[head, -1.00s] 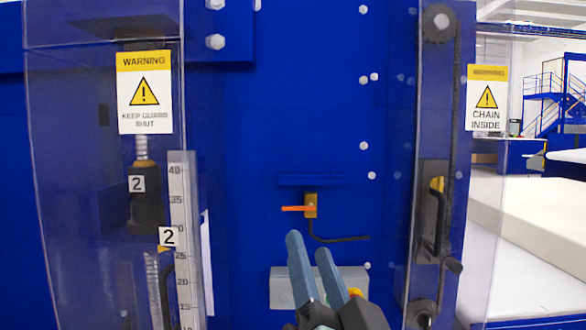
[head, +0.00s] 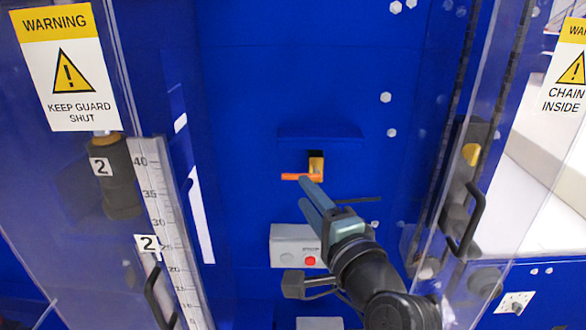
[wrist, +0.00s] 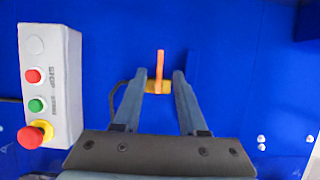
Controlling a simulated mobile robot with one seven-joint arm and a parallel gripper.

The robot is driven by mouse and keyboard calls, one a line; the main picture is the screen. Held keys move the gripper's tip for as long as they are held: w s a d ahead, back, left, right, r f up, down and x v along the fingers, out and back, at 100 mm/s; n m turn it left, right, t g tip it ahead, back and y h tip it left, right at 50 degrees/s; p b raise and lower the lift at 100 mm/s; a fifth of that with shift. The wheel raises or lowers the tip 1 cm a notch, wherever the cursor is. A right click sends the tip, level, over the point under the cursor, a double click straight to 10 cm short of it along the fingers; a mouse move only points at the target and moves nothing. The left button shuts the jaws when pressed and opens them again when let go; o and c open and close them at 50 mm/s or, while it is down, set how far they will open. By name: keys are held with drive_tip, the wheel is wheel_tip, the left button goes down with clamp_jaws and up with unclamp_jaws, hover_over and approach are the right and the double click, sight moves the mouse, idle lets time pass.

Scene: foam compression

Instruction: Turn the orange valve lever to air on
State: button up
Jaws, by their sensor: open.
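The orange valve lever (head: 297,177) sticks out to the left, level, from its brass valve body (head: 316,166) on the blue machine panel. In the wrist view the lever (wrist: 160,66) points up between the two fingers, with the brass body (wrist: 159,87) at its base. My gripper (head: 308,192) is open, its blue-grey fingertips just below and in front of the valve in the head view. In the wrist view the fingers (wrist: 160,76) stand one on each side of the lever, with gaps. I cannot tell how far the tips are from the panel.
A grey button box (head: 285,243) with a red button sits below the valve; it also shows in the wrist view (wrist: 55,90). Clear guards with warning labels (head: 66,68) flank the panel. A small blue ledge (head: 318,136) juts out above the valve.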

sight(294, 178)
drive_tip(key=p+x, duration=0.1)
drive_tip(key=x, duration=0.6)
drive_tip(key=shift+w, duration=0.2)
clamp_jaws()
